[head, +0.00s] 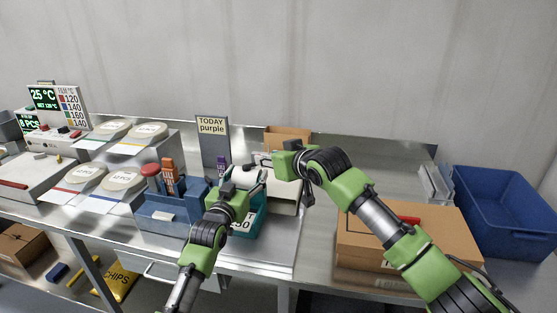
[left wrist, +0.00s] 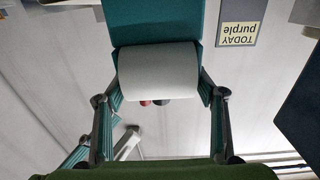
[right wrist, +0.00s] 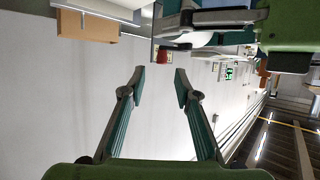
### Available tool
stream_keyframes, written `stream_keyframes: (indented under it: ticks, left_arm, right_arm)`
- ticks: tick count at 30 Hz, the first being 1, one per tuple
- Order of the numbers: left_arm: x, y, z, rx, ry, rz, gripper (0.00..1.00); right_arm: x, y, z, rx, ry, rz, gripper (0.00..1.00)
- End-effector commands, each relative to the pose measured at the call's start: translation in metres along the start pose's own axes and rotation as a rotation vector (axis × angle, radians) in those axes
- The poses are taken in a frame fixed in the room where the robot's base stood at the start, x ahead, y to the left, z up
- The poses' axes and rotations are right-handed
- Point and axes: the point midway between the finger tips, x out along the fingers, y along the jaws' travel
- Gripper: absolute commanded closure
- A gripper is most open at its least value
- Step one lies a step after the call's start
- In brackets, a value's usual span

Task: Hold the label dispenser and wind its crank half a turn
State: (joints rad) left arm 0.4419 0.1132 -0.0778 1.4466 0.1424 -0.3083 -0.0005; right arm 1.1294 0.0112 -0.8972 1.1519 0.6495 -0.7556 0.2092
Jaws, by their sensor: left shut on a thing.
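The label dispenser (head: 249,222) is teal and stands at the bench's front edge in the head view, partly covered by my left arm. In the left wrist view its teal body (left wrist: 160,22) and white roll (left wrist: 157,70) sit between the fingers of my left gripper (left wrist: 158,92), which is shut on it. The left gripper (head: 249,180) also shows in the head view. My right gripper (head: 252,160) is just behind and above; in the right wrist view (right wrist: 158,76) its fingers are apart and empty.
A blue caddy (head: 160,218) with tools stands left of the dispenser. A sign (head: 212,140) reading "TODAY purple" stands behind. A cardboard box (head: 360,235) and a blue bin (head: 500,215) are at the right. Round pads (head: 122,180) lie further left.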

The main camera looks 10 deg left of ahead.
Motion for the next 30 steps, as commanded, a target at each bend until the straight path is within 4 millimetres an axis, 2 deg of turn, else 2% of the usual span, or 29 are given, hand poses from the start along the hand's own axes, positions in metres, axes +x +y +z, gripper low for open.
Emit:
stream_keyframes:
  ticks: [3, 10, 23, 24, 27, 30]
  left_arm:
    - [0.000, 0.001, 0.001, -0.001, -0.002, 0.001, 0.72]
    - [0.000, 0.001, 0.001, -0.001, -0.002, 0.001, 0.72]
    - [0.000, 0.001, 0.001, -0.001, -0.002, 0.001, 0.72]
    - [0.000, 0.001, 0.001, -0.001, -0.002, 0.001, 0.72]
    - [0.000, 0.001, 0.001, -0.001, -0.002, 0.001, 0.72]
    - [0.000, 0.001, 0.001, -0.001, -0.002, 0.001, 0.72]
  right_arm:
    - [-0.016, 0.001, 0.001, 0.000, 0.000, 0.001, 0.71]
    - [-0.038, 0.001, 0.002, 0.001, -0.002, 0.001, 0.71]
    - [-0.045, 0.001, 0.002, 0.001, -0.002, 0.002, 0.71]
    - [-0.045, 0.001, 0.002, 0.001, -0.002, 0.002, 0.76]
    - [-0.044, 0.001, 0.003, -0.014, -0.001, 0.007, 1.00]
    - [-0.042, 0.001, 0.011, -0.082, 0.004, 0.030, 1.00]
